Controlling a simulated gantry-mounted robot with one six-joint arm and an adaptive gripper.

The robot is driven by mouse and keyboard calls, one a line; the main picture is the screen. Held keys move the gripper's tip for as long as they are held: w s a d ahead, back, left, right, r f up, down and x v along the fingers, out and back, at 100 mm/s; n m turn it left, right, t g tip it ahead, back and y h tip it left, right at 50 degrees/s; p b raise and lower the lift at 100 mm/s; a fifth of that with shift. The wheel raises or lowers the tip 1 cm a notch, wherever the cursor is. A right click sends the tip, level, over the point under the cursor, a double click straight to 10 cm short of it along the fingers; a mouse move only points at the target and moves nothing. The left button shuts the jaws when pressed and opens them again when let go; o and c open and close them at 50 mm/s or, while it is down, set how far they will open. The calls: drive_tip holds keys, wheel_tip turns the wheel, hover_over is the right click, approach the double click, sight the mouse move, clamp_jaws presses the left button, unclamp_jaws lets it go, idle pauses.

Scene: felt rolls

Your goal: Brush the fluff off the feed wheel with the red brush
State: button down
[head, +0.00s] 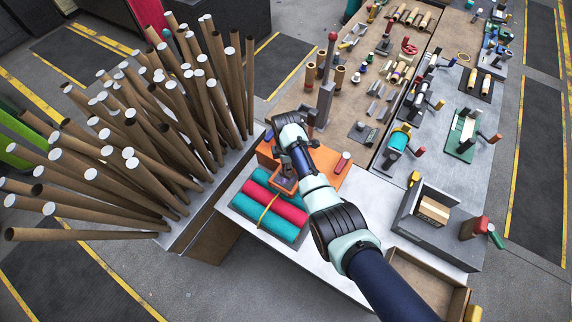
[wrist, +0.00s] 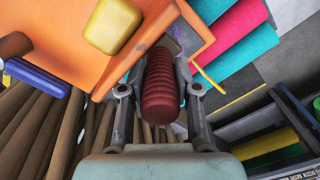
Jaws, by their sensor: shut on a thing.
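My gripper (head: 285,182) is over the orange machine (head: 328,157) in the head view, beside the felt rolls. In the wrist view my gripper (wrist: 161,85) is shut on a red ribbed handle (wrist: 160,95), which looks like the red brush's. The handle lies between the two fingers and points toward the orange machine (wrist: 60,35). A small grey part shows at the handle's far end; I cannot tell whether it is the brush head or part of the machine. I cannot make out the feed wheel or any fluff; my arm hides part of this area in the head view.
A yellow block (wrist: 114,25) and a blue cylinder (wrist: 38,77) are on the orange machine. Teal and crimson felt rolls (head: 262,215) lie beside it, tied with a yellow band. Many cardboard tubes (head: 110,150) stand at left. A grey open box (head: 425,225) is at right.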

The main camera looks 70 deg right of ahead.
drive_tip(key=shift+a+r+p, duration=0.15)
drive_tip(key=shift+a+p, duration=0.2)
drive_tip(key=shift+p, duration=0.2)
drive_tip(key=shift+w+a+p, duration=0.2)
drive_tip(key=shift+a+p, duration=0.45)
drive_tip(key=shift+a, duration=0.25)
drive_tip(key=shift+s+d+f+b, duration=0.1)
drive_tip(key=shift+d+f+b, duration=0.05)
drive_tip(key=shift+d+b, duration=0.4)
drive_tip(key=shift+s+d+f+b, duration=0.1)
drive_tip(key=shift+d+f+b, duration=0.05)
drive_tip(key=shift+d+b, duration=0.35)
drive_tip(key=shift+d, duration=0.15)
drive_tip(key=shift+a+r+p, duration=0.25)
drive_tip(key=shift+a+p, duration=0.05)
drive_tip(key=shift+p, duration=0.2)
drive_tip(key=shift+w+a+p, duration=0.2)
drive_tip(key=shift+a+p, duration=0.65)
drive_tip(key=shift+a, duration=0.25)
